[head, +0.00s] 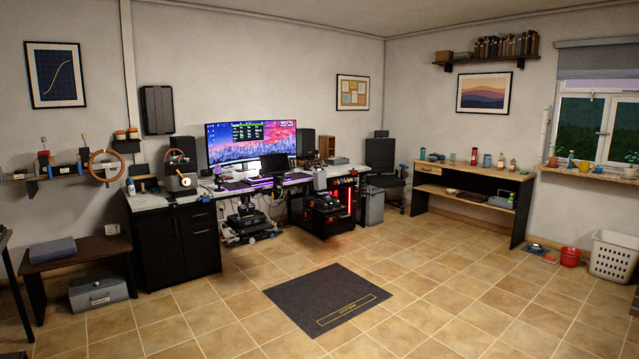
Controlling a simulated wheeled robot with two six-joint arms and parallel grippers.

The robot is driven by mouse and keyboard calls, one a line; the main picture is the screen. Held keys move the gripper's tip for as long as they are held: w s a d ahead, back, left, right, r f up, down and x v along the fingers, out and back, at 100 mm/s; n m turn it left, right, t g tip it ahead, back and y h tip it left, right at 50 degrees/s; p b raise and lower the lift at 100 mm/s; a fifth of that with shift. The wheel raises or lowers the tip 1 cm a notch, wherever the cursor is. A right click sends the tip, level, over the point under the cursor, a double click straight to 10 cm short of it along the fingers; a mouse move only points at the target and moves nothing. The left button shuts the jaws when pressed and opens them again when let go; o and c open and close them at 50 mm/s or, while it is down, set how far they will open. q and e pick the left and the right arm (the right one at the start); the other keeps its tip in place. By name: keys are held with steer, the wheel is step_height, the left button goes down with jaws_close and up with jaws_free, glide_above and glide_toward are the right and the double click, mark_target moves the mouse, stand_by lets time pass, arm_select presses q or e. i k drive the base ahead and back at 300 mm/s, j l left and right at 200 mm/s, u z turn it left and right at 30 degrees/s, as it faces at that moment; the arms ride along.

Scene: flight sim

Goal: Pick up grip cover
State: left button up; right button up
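I cannot make out the grip cover for certain at this distance. A desk (212,186) against the back wall holds a wide lit monitor (251,143), a dark device in front of it, and several small items too small to name. A wooden workbench (519,178) at the right has several small coloured bottles and cups on top. Neither of my grippers shows in the head view.
The tiled floor is mostly open, with a dark mat (315,289) in the middle. A black cabinet (178,247), a bench (72,252) and a grey box (98,291) stand at left. A red bucket (570,257) and white basket (612,257) stand at right.

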mark_target(320, 178)
steer(key=i+l+z, duration=0.25)
steer(key=i, duration=1.1)
steer(key=i+l+z, duration=0.1)
steer(key=i+z, duration=0.2)
steer(key=i, duration=3.7)
